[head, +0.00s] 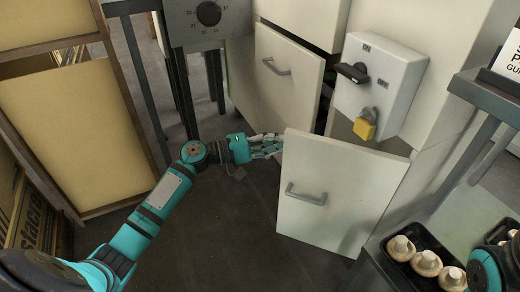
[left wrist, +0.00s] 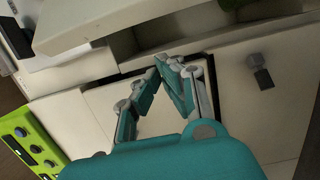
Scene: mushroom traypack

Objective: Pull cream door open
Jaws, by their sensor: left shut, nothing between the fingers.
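A cream door (head: 335,185) with a grey bar handle (head: 306,194) stands swung out from the cabinet in the head view. A second cream door (head: 286,80) with its own grey handle (head: 275,67) is behind it, also out from the cabinet with a dark gap at its right. My left gripper (head: 278,146) is shut and empty at the upper left edge of the front door; I cannot tell whether it touches. In the left wrist view its fingertips (left wrist: 174,64) meet in front of cream panels, below a cream panel edge (left wrist: 110,22). My right gripper is out of view.
A white switch box (head: 378,85) with a black knob and yellow padlock (head: 366,124) is on the cabinet. A black tray (head: 398,270) of mushrooms lies at lower right. A wooden-framed yellow panel (head: 72,125) stands left. Dark floor (head: 235,235) is clear before the door.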

